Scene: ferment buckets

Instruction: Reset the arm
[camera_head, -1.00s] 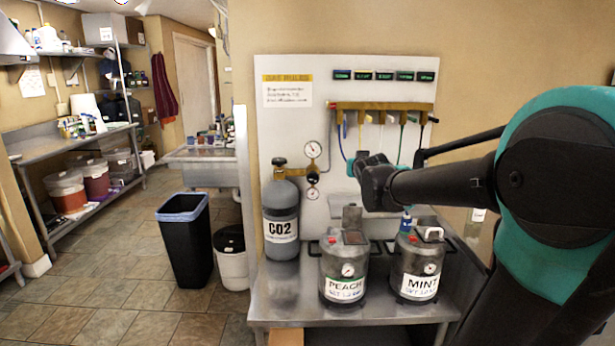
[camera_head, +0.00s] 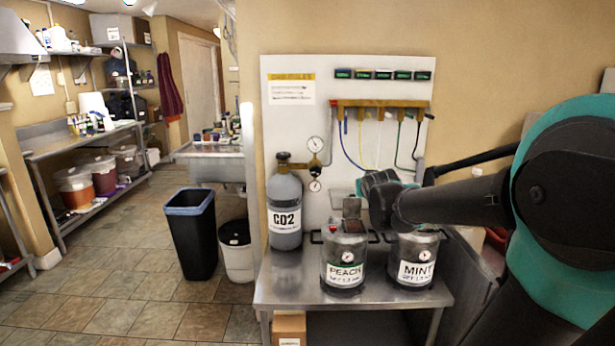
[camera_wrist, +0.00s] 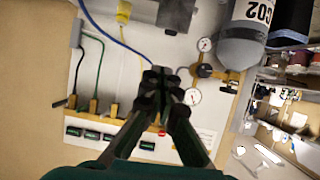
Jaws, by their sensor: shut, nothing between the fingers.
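My gripper shows in the wrist view (camera_wrist: 160,82), its dark fingers together and empty, with the white gas panel (camera_wrist: 130,70) behind them. In the head view my arm reaches in from the right, and its dark end is in front of the panel (camera_head: 290,130), above the kegs; the fingertips are hidden there. The keg labelled PEACH (camera_head: 344,262) and the keg labelled MINT (camera_head: 413,265) stand upright on the steel table (camera_head: 290,297). My arm hides the top of the MINT keg.
A CO2 cylinder (camera_head: 285,210) stands at the table's left, by gauges (camera_head: 315,145). A manifold (camera_head: 380,104) with coloured hoses is on the panel. A black bin (camera_head: 191,235) and a white bucket (camera_head: 236,255) stand left of the table. The floor farther left is clear.

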